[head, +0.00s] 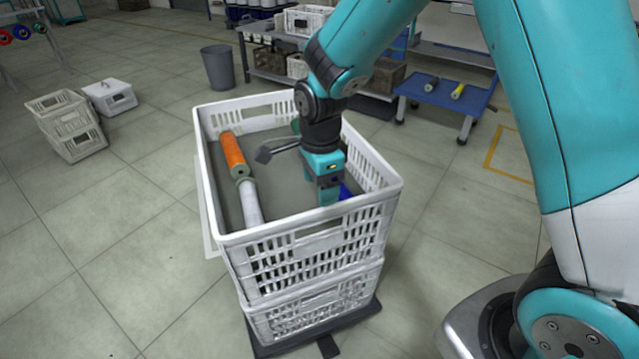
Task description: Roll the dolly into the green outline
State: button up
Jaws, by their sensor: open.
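The dolly (262,349) shows as a dark low base on the floor, under two stacked white crates (318,245). The crates hide most of it and its wheels. No green outline shows.
A yellow outline (488,158) marks the floor at right, partly behind my arm. A blue cart (444,97) with bobbins stands behind it. A grey bin (218,68) and white crates (66,127) stand at left. Floor left of the dolly is free.

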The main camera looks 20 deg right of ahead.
aim_at(320, 211)
notch_tip(320, 211, down, 4)
jog(key=b, duration=0.3)
jog(key=shift+f+b, duration=0.9)
jog(key=shift+f, duration=0.85)
jog(key=shift+c, duration=0.2)
grip_shut()
